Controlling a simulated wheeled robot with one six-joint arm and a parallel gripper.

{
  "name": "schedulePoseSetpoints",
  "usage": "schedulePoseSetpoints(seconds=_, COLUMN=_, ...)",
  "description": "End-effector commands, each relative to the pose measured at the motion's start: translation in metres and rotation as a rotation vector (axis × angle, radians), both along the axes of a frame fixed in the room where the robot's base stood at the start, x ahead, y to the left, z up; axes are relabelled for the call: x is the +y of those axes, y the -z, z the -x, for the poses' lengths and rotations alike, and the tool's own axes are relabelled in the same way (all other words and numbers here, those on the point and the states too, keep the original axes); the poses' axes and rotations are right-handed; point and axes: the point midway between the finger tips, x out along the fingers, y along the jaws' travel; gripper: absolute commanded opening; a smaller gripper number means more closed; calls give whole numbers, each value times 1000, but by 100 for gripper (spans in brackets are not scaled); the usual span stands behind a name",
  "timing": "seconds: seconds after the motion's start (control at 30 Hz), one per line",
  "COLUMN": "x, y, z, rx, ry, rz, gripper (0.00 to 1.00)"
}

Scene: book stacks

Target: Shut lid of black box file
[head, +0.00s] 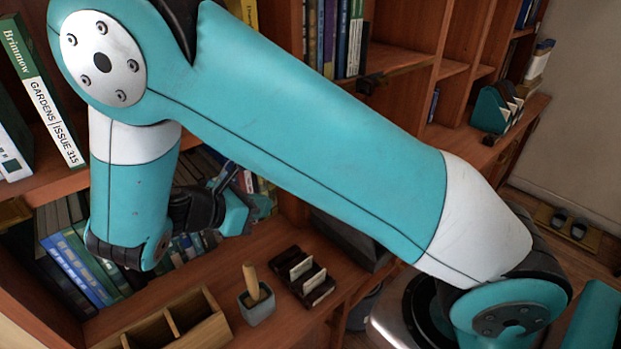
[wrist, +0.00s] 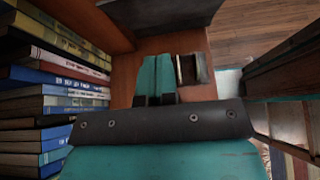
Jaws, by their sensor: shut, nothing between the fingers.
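A dark box (head: 350,240), which looks like the black box file, stands on the wooden counter, partly hidden behind my arm. I cannot tell from the head view how far its lid is open. In the wrist view a dark panel (wrist: 165,12), probably part of the same box, shows at the top edge, beyond my fingertips. My gripper (head: 240,208) is left of the box, above the counter and in front of the lower row of books. In the wrist view my gripper (wrist: 156,62) has its teal fingers together, with nothing held and apart from the dark panel.
A dark card holder (head: 303,277) and a grey pot (head: 257,304) with a wooden handle stand on the counter. A wooden divided tray (head: 172,325) is at the front left. Books (wrist: 55,90) line the left of the wrist view. Shelf uprights stand close around my arm.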

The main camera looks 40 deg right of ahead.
Motion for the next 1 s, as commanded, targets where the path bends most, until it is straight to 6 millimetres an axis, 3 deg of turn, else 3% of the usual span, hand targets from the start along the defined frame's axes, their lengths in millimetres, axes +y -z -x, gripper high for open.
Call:
schedulePoseSetpoints(seconds=0.23, x=-20, y=7, z=-1, rx=18, ry=-11, rz=37, gripper=0)
schedulePoseSetpoints(seconds=0.6, x=-90, y=41, z=-2, rx=19, ry=-8, rz=34, gripper=0)
schedulePoseSetpoints(seconds=0.8, x=-117, y=32, z=-3, rx=15, ry=-8, rz=32, gripper=0)
schedulePoseSetpoints(seconds=1.0, x=-127, y=31, z=-4, rx=15, ry=-11, rz=31, gripper=0)
